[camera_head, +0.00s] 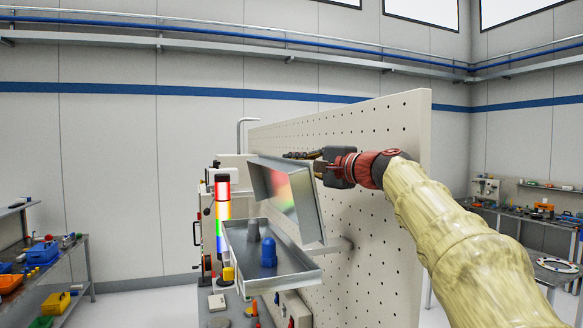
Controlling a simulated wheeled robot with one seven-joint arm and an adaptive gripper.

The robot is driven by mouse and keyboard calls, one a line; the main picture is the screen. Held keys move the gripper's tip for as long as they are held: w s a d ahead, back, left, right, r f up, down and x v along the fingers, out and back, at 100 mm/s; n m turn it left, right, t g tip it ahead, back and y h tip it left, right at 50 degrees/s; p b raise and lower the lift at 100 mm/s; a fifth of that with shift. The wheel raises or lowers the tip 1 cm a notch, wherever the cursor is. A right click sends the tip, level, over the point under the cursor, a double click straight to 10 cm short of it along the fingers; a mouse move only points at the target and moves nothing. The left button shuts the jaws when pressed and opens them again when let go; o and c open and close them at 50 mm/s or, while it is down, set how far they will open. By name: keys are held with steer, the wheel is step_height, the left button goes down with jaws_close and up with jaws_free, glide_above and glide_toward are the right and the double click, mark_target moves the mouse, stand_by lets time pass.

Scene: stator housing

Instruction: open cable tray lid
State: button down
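The cable tray (272,282) is a shallow grey metal box beside the white perforated panel. Its lid (288,196) is raised and steeply tilted above the tray, with its shiny inner face showing. The fingers partly overlap the lid in the picture. Whether they touch it, and how far apart they are, cannot be made out.
The perforated panel (372,150) rises close behind the tray and my arm. A lit stack lamp (222,215) stands left of the tray. Workbenches with bins (42,253) are at far left, and another bench (530,215) is at right. Open floor lies left of the station.

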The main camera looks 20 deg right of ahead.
steer(key=shift+d+f, duration=0.1)
steer(key=shift+f, duration=0.2)
steer(key=c, duration=1.9)
jaws_free()
steer(key=shift+r, duration=0.1)
steer(key=shift+o, duration=0.3)
steer(key=shift+r, duration=0.15)
